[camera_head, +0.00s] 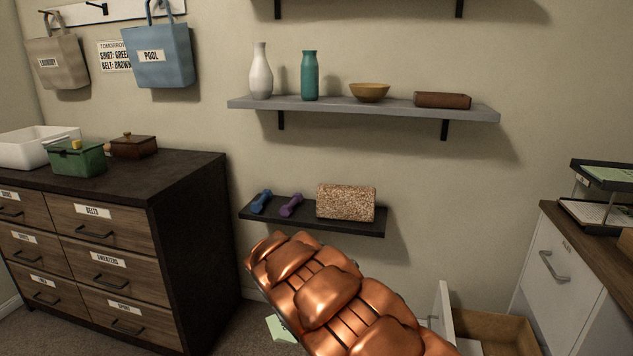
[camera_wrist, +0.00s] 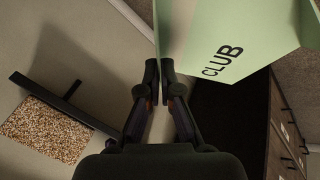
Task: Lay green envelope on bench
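The pale green envelope, marked CLUB, fills the top middle and right of the wrist view (camera_wrist: 205,30). My gripper (camera_wrist: 160,72) has its fingertips close together on the envelope's lower left corner and holds it. In the head view a small piece of the envelope (camera_head: 279,329) shows low down beside my copper-coloured arm, which hides the rest and the gripper. I cannot make out a bench in either view.
A dark low shelf (camera_head: 283,222) holds blue and purple dumbbells and a speckled block (camera_head: 345,203). A dark dresser (camera_head: 190,185) stands at left. A white cabinet (camera_head: 556,262) stands at right, near an open drawer (camera_head: 495,329). Carpet shows between.

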